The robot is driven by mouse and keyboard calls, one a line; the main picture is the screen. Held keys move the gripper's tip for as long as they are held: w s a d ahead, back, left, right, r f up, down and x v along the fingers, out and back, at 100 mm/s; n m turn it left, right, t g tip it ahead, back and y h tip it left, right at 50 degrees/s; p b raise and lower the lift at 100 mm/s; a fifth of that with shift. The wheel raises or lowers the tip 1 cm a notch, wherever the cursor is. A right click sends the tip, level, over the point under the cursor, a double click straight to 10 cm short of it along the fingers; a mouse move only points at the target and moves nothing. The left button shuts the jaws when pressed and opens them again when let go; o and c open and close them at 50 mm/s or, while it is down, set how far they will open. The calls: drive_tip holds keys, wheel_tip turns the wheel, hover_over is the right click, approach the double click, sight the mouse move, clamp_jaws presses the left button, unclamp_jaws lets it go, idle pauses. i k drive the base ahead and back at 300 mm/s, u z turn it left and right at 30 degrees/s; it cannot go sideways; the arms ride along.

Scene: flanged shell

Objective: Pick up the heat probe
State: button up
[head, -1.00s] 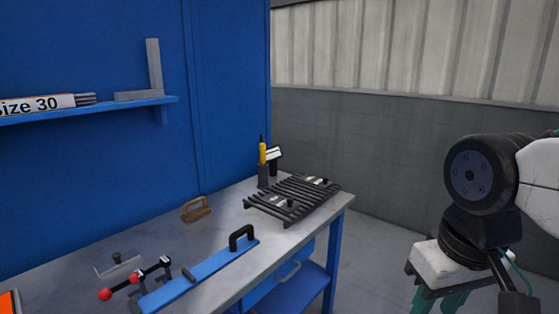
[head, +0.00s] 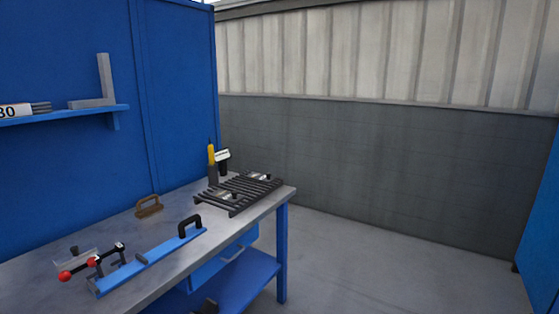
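A yellow-handled tool with a dark tip (head: 211,154) stands upright in a dark holder at the back right of the workbench. A black device with a white head (head: 222,157) stands right beside it. I cannot tell for sure which of these is the heat probe. Both are small in the head view, and their lower parts are partly hidden. My gripper is not in view.
A black slatted rack (head: 240,194) with small metal parts lies in front of them on the workbench (head: 190,213). A blue bar with a black handle (head: 150,258), red-knobbed clamp (head: 92,263) and brown handled block (head: 149,206) lie left. Floor (head: 390,265) to the right is clear.

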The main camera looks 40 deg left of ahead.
sight(211, 149)
drive_tip(key=u, duration=0.05)
drive_tip(key=i, duration=0.8)
drive_tip(key=u, duration=0.65)
drive_tip(key=i, duration=1.65)
drive_tip(key=u, duration=1.5)
drive_tip(key=i, duration=1.05)
drive_tip(key=u, duration=0.85)
